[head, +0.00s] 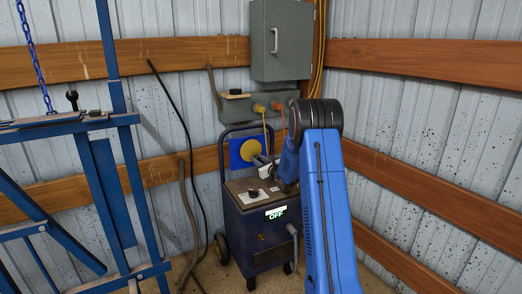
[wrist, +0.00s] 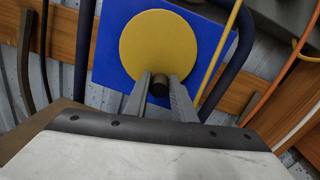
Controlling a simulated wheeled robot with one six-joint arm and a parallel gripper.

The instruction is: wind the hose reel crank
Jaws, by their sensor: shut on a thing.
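A yellow disc (wrist: 158,44) is mounted on a blue square plate (wrist: 112,62). In the head view, the yellow disc (head: 252,149) and blue plate (head: 235,156) show behind the cart's top. A short dark round knob (wrist: 159,86) sits near the disc's lower edge. My gripper (wrist: 161,88) has its two grey fingers on either side of this knob and is shut on it. In the head view my gripper (head: 262,160) reaches the disc from the right, partly hidden by my blue arm. No hose can be made out on the disc.
A dark blue wheeled cart (head: 262,240) with an "OFF" display stands below the disc. Its tubular handle (wrist: 85,40) frames the plate. Yellow and orange cables (head: 283,118) hang from a wall box. A blue metal frame (head: 110,190) stands at left.

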